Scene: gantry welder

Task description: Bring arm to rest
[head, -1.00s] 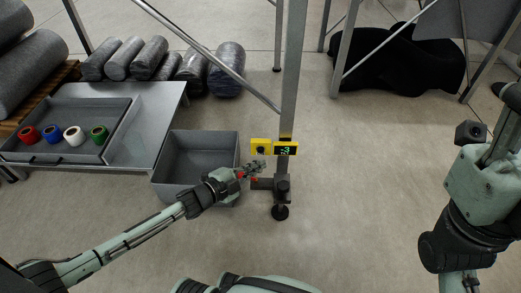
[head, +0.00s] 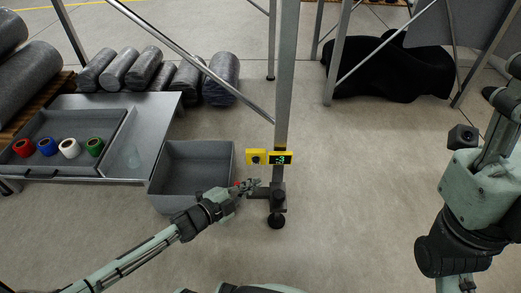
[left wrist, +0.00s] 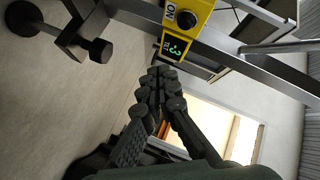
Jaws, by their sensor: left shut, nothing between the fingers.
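My left arm reaches in from the left in the head view. Its gripper (head: 250,185) is shut and empty, in front of the grey bin's right side and just left of the metal post (head: 286,80). In the left wrist view the shut fingers (left wrist: 160,90) point toward the yellow control box (left wrist: 188,20), which has a black knob and a lit green display. They look apart from it. The box also shows on the post in the head view (head: 256,157). My right arm (head: 465,200) stands at the right edge; its fingers are out of view.
A grey bin (head: 232,160) stands on the floor beside my left gripper. A grey tray (head: 110,128) with red, blue, white and green rolls lies on a low table at the left. Grey rolls (head: 145,65) lie behind.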

